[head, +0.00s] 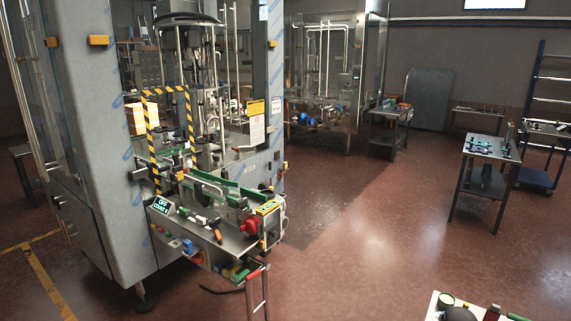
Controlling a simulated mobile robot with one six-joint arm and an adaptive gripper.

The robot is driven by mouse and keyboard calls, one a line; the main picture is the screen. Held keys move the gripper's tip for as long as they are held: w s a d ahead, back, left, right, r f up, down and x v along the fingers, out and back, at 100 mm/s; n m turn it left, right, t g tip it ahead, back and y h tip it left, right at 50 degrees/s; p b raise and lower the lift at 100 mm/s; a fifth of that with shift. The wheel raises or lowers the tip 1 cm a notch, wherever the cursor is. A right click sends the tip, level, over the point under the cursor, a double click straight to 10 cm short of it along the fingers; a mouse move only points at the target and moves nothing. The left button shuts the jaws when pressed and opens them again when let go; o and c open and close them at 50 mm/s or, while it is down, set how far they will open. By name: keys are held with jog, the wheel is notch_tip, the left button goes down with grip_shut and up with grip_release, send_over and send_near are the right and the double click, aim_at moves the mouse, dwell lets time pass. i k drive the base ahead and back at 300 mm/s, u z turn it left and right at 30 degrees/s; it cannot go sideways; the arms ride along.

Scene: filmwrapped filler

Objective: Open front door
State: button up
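The filler machine (95,150) stands at the left, with grey metal posts covered in blue-marked film. Its front shows a wide opening between two posts, with pipes and fittings visible inside. I cannot tell whether a clear front door panel covers this opening. Orange blocks (98,41) sit on the left post and another orange block (272,43) on the right post. A black-and-yellow striped frame (190,125) stands upright at the opening. My gripper is not in view.
A bench with a small display (161,205), a red knob (250,226) and green rails juts out before the machine. A second machine (320,75) stands behind. Side tables (480,148) and a blue trolley (535,178) are at right. The red-brown floor between is clear.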

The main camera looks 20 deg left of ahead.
aim_at(257, 123)
jog(key=u, duration=0.75)
jog(key=i, duration=3.65)
